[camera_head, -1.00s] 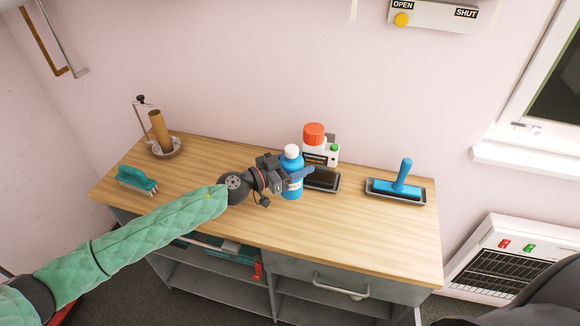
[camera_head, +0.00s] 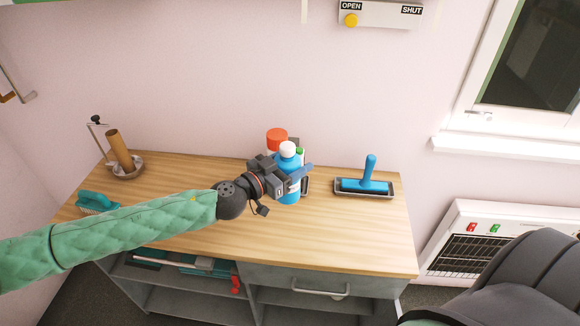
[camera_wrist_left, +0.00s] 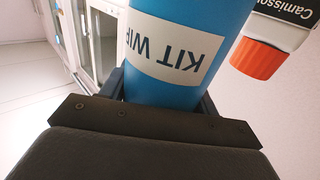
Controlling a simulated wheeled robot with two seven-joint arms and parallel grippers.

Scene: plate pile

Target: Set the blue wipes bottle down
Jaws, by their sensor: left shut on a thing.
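The blue wipes bottle (camera_head: 288,190) has a white cap and a white label. It stands upright in my left gripper (camera_head: 295,180), above the middle of the wooden counter (camera_head: 210,215). I cannot tell whether its base touches the counter. In the left wrist view the bottle (camera_wrist_left: 180,85) fills the space between the fingers, and its label, reading "KIT WI…", appears upside down. My left gripper is shut on the bottle. My right gripper does not show.
Behind the blue bottle stands a white container with a red cap (camera_head: 277,136), partly hidden. A blue-handled tool (camera_head: 370,172) lies in a dark tray to the right. A teal brush (camera_head: 97,202) and a roll holder (camera_head: 124,165) are at the left. The counter's front right is clear.

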